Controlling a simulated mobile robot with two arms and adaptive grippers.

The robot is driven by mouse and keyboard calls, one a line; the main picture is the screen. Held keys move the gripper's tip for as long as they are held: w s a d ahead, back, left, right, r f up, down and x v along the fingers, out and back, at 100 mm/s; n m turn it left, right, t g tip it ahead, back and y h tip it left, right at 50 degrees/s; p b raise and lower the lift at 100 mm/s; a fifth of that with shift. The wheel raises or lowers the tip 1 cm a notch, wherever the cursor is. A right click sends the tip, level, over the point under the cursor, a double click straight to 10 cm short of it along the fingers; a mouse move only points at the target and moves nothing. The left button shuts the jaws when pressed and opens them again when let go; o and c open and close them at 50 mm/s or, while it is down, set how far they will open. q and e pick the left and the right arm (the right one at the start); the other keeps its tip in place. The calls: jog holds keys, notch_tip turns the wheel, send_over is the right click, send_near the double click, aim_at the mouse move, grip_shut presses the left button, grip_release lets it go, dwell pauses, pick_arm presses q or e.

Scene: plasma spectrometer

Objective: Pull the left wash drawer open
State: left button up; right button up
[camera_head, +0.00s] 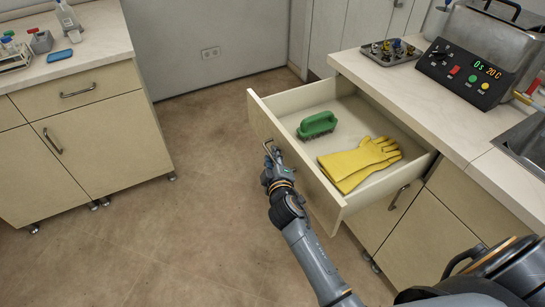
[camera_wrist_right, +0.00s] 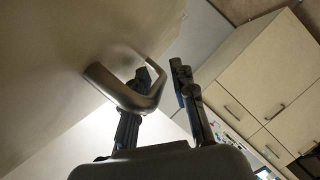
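The left wash drawer (camera_head: 340,212) is pulled far out of the counter in the head view. A green brush (camera_head: 317,125) and yellow gloves (camera_head: 360,163) lie in it. My right gripper (camera_head: 269,150) is at the drawer's front panel, by its handle. In the right wrist view, the curved metal handle (camera_wrist_right: 128,98) crosses in front of one finger, which reaches into its loop. The other finger of my right gripper (camera_wrist_right: 160,68) is outside the loop, with a visible gap to the handle. The fingers are apart. My left gripper is not in view.
A sink (camera_head: 530,140) is at the right. Another cabinet (camera_head: 95,140) stands at the left. The floor (camera_head: 170,230) between is clear.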

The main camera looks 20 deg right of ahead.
jog(key=shift+s, duration=0.1)
jog(key=v, duration=1.2)
dwell(0.4)
jog(key=s+a+f+m+g+y+p, duration=0.15)
jog(key=s+f, duration=0.25)
jog(key=f, duration=0.6)
jog(key=s+a+f+g+y, duration=0.1)
jog(key=s+a+f+g, duration=0.3)
jog(key=f, duration=0.7)
jog(key=s+d+f+g+y+p, duration=0.15)
jog(key=s+f, duration=0.35)
jog(key=f, duration=0.5)
jog(key=s+d+f+m+g, duration=0.1)
jog(key=s+f, duration=0.3)
jog(key=s, duration=0.5)
jog(key=s+d+f+m+g, duration=0.2)
jog(key=s+f, duration=0.3)
jog(key=s, duration=0.4)
jog(key=s+d+f+m+g, duration=0.2)
jog(key=s+d+f+g, duration=0.1)
jog(key=s, duration=0.6)
notch_tip(320, 180, down, 2)
jog(key=shift+s+d+f+g+p, duration=0.2)
jog(key=shift+d+g+p, duration=0.2)
jog(key=shift+g, duration=0.1)
